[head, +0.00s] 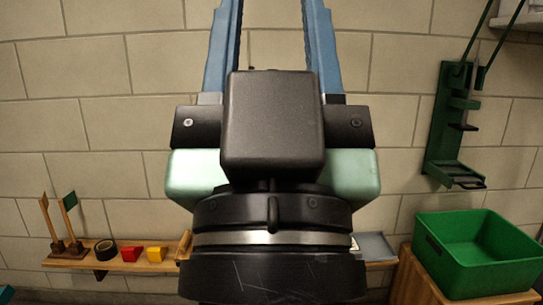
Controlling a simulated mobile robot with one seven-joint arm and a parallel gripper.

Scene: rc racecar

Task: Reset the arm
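My gripper (272,25) fills the middle of the head view, pointing up in front of the wall. Its two blue fingers stand wide apart, with only wall showing between them. The fingertips are cut off by the top edge of the picture. The part of the gap that I see is empty. The black and pale green gripper body hides the middle of the shelf and wall behind it.
A green bin (478,255) sits on a wooden box (420,285) at right. A green rack (450,130) hangs above.

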